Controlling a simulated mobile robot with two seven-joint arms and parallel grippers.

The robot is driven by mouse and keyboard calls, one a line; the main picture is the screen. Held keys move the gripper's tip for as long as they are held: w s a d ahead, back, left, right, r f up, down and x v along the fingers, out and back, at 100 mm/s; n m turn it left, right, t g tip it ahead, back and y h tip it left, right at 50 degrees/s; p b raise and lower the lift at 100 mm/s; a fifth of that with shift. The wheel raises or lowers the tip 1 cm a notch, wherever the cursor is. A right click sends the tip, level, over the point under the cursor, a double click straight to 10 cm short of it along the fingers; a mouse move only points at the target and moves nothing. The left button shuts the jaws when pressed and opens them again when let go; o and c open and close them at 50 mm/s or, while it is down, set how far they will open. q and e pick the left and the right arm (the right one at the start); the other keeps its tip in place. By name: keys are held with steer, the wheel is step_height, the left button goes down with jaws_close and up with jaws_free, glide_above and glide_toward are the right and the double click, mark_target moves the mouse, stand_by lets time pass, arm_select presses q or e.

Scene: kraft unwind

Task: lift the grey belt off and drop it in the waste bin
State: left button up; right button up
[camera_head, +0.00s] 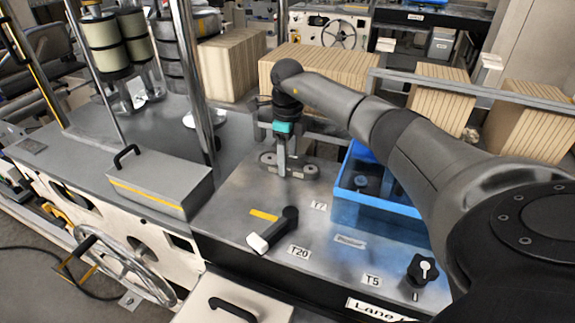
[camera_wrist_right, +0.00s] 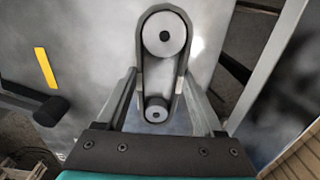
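The grey belt (camera_wrist_right: 141,62) runs as a closed loop around a large pulley (camera_wrist_right: 164,34) and a small pulley (camera_wrist_right: 157,110) in the right wrist view. In the head view the belt and pulleys (camera_head: 303,170) sit on the grey machine top. My right gripper (camera_head: 284,168) points down at the pulleys. In the right wrist view its fingers (camera_wrist_right: 160,76) are apart, one on each side of the belt, with visible gaps around the small pulley. My left gripper is out of view. A blue open bin (camera_head: 349,184) stands right of the belt; I cannot tell whether it is the waste bin.
A black-and-white lever (camera_head: 276,230) and a dark knob (camera_head: 422,270) stand on the front deck. A grey box cover with a handle (camera_head: 160,183) is to the left. Upright metal posts (camera_head: 193,75) rise behind it. Cardboard-coloured stacks (camera_head: 330,68) stand at the back.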

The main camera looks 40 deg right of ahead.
steer(key=c, duration=0.9)
steer(key=shift+o, duration=0.2)
steer(key=shift+r, duration=0.1)
